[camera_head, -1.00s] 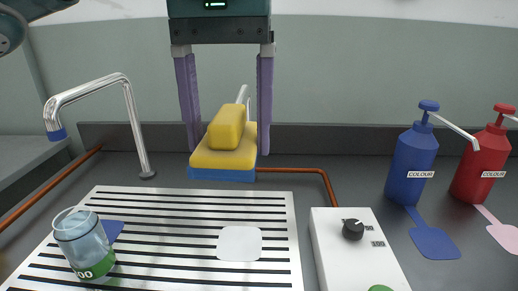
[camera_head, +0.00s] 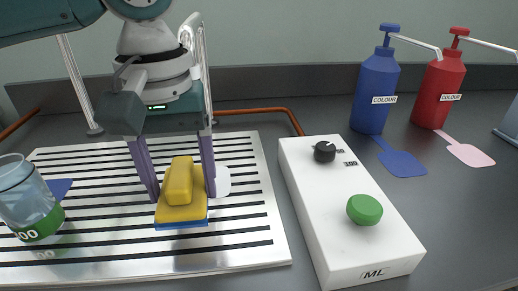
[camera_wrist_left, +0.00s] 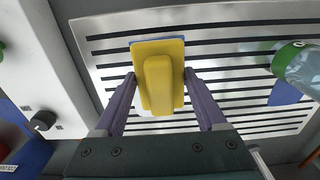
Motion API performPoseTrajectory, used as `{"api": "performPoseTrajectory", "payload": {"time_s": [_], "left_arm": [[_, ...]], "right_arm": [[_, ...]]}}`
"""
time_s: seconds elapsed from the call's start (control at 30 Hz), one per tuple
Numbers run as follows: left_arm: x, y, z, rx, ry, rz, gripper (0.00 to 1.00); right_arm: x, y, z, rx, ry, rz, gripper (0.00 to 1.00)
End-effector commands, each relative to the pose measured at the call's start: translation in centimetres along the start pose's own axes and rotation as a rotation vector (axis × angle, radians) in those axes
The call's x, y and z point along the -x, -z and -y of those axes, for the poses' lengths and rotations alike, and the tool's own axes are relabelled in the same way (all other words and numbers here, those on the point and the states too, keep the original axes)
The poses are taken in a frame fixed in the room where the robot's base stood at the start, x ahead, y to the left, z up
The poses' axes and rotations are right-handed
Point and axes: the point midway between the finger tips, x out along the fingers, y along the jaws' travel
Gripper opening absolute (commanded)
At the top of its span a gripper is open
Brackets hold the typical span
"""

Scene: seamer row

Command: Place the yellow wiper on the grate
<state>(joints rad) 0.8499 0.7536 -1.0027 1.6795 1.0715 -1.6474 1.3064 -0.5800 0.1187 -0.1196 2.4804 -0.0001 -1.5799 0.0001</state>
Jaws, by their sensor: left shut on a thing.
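The yellow wiper (camera_head: 181,196) has a raised grip and a blue underside, and it is level. My left gripper (camera_head: 183,196) is shut on it, one purple finger on each side. The wiper is over the striped metal grate (camera_head: 110,240), at or just above its slats; I cannot tell whether it touches. In the left wrist view the wiper (camera_wrist_left: 160,75) sits between the fingers (camera_wrist_left: 162,110) with the grate (camera_wrist_left: 240,50) behind it. A white pad (camera_head: 219,180) on the grate is partly hidden behind the right-hand finger. My right gripper is not in view.
A glass jar (camera_head: 28,202) with a green band stands at the grate's left. A white box (camera_head: 340,215) with a black knob and green button stands to the right. Blue (camera_head: 376,90) and red (camera_head: 440,88) pump bottles stand behind. Free grate lies in front of the wiper.

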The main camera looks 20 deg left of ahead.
Motion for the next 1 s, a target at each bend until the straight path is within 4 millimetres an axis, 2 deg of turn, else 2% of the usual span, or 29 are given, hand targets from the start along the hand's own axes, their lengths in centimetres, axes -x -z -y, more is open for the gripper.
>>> {"api": "performPoseTrajectory", "payload": {"time_s": [0.3, 0.67, 0.7, 0.9, 1.0], "left_arm": [[-4.2, -0.1, 0.0, -0.001, 0.002, 0.001, 0.12], [-4.5, -0.1, 0.0, -0.001, 0.002, 0.002, 0.12], [-4.5, -0.1, 0.0, -0.001, 0.001, 0.001, 0.78], [-4.4, 0.0, 0.0, -0.001, 0.001, 0.001, 1.0], [-4.4, 0.0, 0.0, -0.001, 0.001, 0.001, 1.0]], "right_arm": [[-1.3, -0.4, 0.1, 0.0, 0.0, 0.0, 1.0], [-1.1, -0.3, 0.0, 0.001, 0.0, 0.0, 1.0], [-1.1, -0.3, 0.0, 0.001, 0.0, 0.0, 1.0], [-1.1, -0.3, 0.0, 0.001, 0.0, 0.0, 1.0], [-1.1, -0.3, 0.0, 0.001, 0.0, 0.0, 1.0]]}}
